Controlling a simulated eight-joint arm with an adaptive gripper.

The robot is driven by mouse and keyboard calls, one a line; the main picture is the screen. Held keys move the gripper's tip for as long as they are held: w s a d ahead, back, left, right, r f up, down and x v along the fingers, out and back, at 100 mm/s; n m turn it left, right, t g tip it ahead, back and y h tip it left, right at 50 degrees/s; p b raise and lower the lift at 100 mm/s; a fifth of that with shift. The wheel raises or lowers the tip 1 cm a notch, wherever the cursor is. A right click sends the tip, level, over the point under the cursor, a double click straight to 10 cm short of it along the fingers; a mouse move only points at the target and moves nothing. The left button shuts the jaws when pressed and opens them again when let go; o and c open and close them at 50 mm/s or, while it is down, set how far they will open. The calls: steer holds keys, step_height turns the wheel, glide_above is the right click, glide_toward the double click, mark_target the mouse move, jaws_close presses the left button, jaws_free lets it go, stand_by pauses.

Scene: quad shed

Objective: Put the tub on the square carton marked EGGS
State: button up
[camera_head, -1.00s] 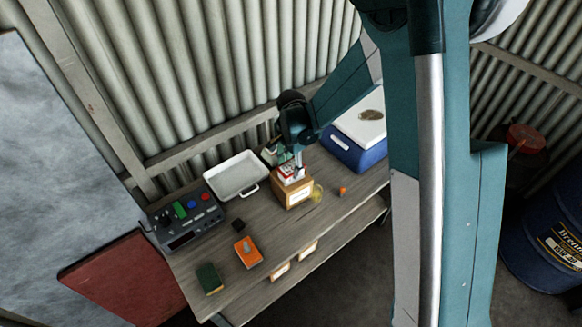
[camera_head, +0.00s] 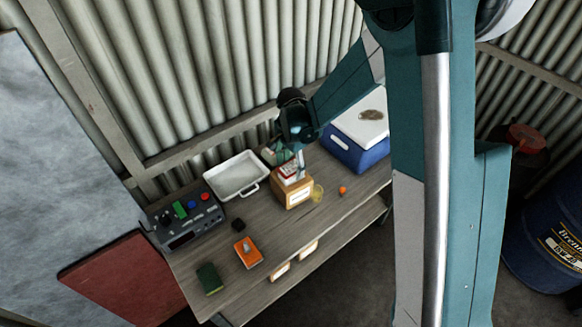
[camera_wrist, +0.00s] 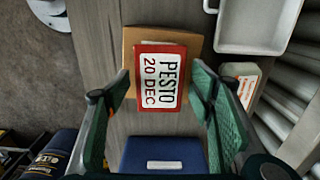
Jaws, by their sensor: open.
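The tub (camera_head: 289,173) has a red lid and a white label, which reads "PESTO 20 DEC" in the wrist view (camera_wrist: 159,77). It sits on top of a brown carton (camera_head: 293,197) on the bench, whose brown edge also shows around it in the wrist view (camera_wrist: 195,44). The carton's front bears a white label too small to read. My gripper (camera_head: 300,176) is at the tub, above the carton. In the wrist view, its green fingers (camera_wrist: 160,84) stand open on either side of the tub, with gaps between. The tub's underside is hidden.
A white tray (camera_head: 235,190) stands left of the carton, and a blue cooler (camera_head: 347,157) to its right. A yellowish round item (camera_head: 317,193) and an orange ball (camera_head: 343,190) lie nearby. A control box (camera_head: 180,240), black cube (camera_head: 239,225), orange item (camera_head: 248,262) and green block (camera_head: 209,279) occupy the left.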

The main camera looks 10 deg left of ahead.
mark_target(291, 167)
step_height(291, 167, up, 11)
steer(key=shift+r, duration=0.2)
stand_by(0.5)
stand_by(0.6)
steer(key=s+d+r+n+t, duration=0.2)
steer(key=s+d+r, duration=0.3)
steer(key=d+r, duration=0.35)
steer(key=s+d+r+n+t, duration=0.1)
steer(key=s+d+r+n, duration=0.1)
steer(key=s+d+r, duration=0.45)
steer(key=s+d+r+n+t, duration=0.2)
steer(key=s+d+n+t, duration=0.2)
steer(key=s+d, duration=1.1)
steer(key=shift+s+d+r+n, duration=0.2)
steer(key=shift+d+r+n, duration=0.2)
steer(key=shift+d+n, duration=0.15)
